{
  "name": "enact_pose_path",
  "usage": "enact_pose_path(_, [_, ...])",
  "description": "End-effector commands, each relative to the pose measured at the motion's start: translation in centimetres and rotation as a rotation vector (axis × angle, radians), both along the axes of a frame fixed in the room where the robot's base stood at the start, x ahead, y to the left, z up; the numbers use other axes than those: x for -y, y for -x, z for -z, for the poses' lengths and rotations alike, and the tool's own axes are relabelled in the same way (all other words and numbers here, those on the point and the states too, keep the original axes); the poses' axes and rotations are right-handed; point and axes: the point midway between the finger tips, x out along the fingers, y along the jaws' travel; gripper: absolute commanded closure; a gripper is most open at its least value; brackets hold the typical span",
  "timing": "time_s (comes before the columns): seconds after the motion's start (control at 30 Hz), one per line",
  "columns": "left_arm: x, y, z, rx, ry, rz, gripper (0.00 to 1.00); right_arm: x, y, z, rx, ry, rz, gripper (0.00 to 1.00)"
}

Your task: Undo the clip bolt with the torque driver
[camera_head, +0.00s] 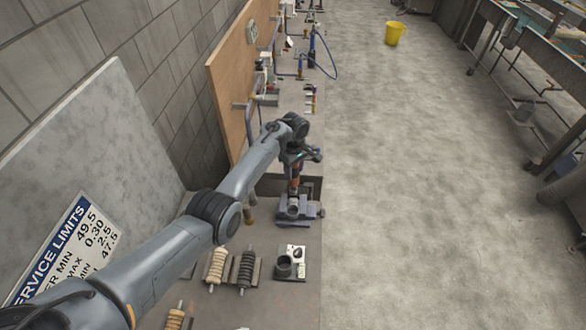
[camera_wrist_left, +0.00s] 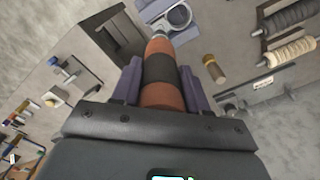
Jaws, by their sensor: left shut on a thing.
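My left gripper (camera_head: 297,160) is shut on the torque driver (camera_head: 294,184), which has an orange and black handle. The driver hangs roughly upright, tip down, over the purple-grey clip (camera_head: 292,209). In the left wrist view the handle (camera_wrist_left: 163,72) sits between the purple fingers (camera_wrist_left: 162,86), and its tip points toward the clip's round ring (camera_wrist_left: 178,18). The bolt itself is too small to make out, and I cannot tell whether the tip touches it. My right gripper is not in view.
Spring-like ribbed parts (camera_head: 246,270) and a small plate with a dark cup (camera_head: 283,267) are on the bench in front of the clip. A wooden board (camera_head: 228,85) stands along the left. A dark recess (camera_head: 311,187) lies behind the clip. Open floor is to the right.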

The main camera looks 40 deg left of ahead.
Motion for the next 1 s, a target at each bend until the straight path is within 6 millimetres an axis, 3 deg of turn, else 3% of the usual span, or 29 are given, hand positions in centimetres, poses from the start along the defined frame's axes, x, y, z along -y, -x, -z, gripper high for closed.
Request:
enact_pose_path(0.47, [-0.1,-0.1,3.7,0.003,-0.001,0.0,0.93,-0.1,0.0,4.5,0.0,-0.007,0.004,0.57])
enact_pose_path(1.0, [0.0,-0.1,5.1,0.002,-0.001,0.001,0.93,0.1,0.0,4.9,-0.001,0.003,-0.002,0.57])
